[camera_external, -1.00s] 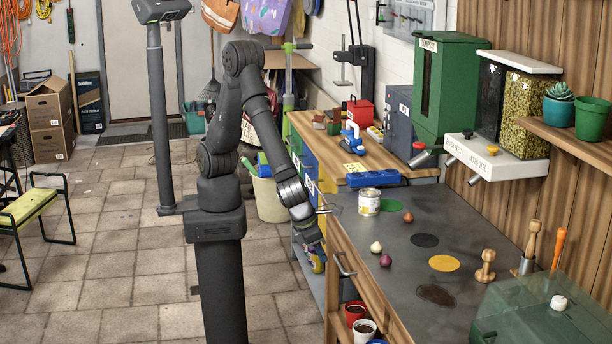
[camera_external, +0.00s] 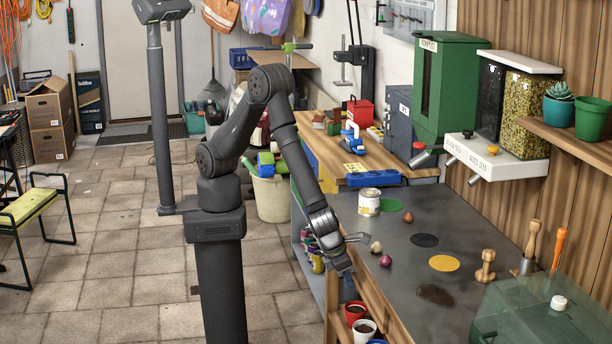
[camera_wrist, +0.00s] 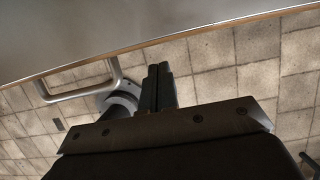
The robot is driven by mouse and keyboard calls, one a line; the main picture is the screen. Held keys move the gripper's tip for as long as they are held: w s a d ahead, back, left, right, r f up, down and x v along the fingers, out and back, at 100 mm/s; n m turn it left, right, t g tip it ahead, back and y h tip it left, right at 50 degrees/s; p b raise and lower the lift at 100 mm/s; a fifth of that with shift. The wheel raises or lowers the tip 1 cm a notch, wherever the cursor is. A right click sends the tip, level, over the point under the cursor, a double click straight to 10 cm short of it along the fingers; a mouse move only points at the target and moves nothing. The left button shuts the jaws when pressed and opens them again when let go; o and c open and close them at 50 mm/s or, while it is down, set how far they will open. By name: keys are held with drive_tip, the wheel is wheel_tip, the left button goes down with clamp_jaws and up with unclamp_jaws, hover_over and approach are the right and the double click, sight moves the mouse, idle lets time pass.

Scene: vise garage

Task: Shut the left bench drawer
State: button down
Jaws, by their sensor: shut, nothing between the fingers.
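The grey-topped bench (camera_external: 395,265) has a wooden front (camera_external: 375,305). My gripper (camera_external: 350,284) is shut and empty, pointing down at this front in the external view, where it hides the handle area. In the wrist view, my gripper (camera_wrist: 158,70) has its fingers together, just off the bench edge (camera_wrist: 190,34). A bar handle (camera_wrist: 85,92) sticks out from the front, left of the fingers and apart from them in the picture. No open drawer interior shows in either view; I cannot tell how far the drawer stands out.
A can (camera_external: 369,202), a red onion (camera_external: 385,260) and other small bulbs lie on the bench top. Pots (camera_external: 364,328) stand below the front. A green translucent cover (camera_external: 540,315) is at the near right. The tiled floor left of the bench is mostly clear.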

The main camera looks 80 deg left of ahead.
drive_tip(key=shift+w, duration=0.95)
drive_tip(key=shift+w, duration=1.1)
approach(362, 278)
drive_tip(key=s, duration=0.4)
drive_tip(key=shift+s+d+r, duration=0.1)
drive_tip(key=shift+s+r, duration=0.3)
drive_tip(key=shift+f, duration=0.1)
